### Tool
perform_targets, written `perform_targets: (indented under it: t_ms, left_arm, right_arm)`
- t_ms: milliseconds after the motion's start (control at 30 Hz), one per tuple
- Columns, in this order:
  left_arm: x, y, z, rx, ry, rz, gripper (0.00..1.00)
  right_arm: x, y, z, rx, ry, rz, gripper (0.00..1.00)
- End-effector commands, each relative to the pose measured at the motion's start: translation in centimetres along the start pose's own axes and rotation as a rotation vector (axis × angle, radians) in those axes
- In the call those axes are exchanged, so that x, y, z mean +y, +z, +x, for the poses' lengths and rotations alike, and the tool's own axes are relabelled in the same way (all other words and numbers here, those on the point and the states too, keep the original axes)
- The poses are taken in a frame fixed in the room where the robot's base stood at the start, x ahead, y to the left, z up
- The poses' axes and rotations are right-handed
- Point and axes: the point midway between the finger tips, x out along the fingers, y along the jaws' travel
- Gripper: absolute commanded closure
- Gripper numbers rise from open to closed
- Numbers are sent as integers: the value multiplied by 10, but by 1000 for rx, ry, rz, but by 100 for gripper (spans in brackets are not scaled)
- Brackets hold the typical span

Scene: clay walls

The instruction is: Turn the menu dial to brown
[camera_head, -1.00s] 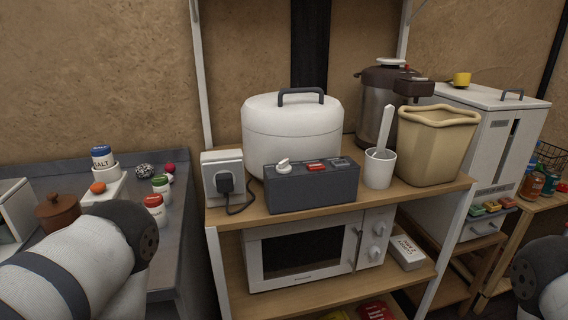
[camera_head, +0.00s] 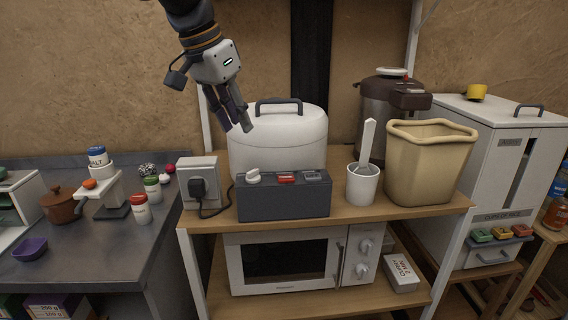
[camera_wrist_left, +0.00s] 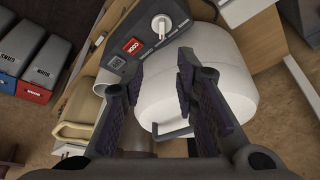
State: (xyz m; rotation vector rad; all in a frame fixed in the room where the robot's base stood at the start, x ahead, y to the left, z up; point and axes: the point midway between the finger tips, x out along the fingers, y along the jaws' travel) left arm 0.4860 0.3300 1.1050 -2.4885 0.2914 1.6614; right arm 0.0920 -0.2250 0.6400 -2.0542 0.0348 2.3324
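The white menu dial (camera_head: 253,176) sits at the left of the dark grey control box (camera_head: 283,204), in front of the white rice cooker (camera_head: 290,135). A red button (camera_head: 287,178) is to its right. The wrist view shows the dial (camera_wrist_left: 160,26) near the top, with the red COOK button (camera_wrist_left: 133,45) beside it. The colour marks around the dial are too small to read. My left gripper (camera_head: 237,127) points down in front of the cooker's upper left, above the dial and apart from it. Its fingers (camera_wrist_left: 161,62) are spread and empty. My right gripper is out of view.
A wall socket box with a plug (camera_head: 198,185) stands left of the control box, its cord looping between them. A white cup with a paddle (camera_head: 363,184) and a beige bin (camera_head: 430,165) stand right. A microwave (camera_head: 290,262) sits below.

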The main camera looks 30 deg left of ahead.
Motion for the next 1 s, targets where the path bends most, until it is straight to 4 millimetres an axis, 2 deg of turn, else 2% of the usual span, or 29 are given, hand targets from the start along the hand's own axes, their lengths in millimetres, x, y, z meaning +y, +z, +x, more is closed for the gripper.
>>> perform_targets:
  t_ms: [67,400,500,633,867,900,1000]
  left_arm:
    - [0,1,10,-8,4,0,72]
    - [1,2,94,-10,4,-1,72]
    - [1,2,109,-7,4,-1,72]
    - [0,2,119,-5,2,-1,72]
    - [0,2,121,-5,2,-2,72]
    - [0,2,121,-5,2,-2,77]
    - [0,2,121,-5,2,-2,100]
  right_arm:
    - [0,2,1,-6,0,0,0]
    - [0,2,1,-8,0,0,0]
    - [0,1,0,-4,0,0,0]
    - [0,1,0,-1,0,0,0]
    - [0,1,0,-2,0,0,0]
    - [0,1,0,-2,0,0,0]
    - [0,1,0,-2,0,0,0]
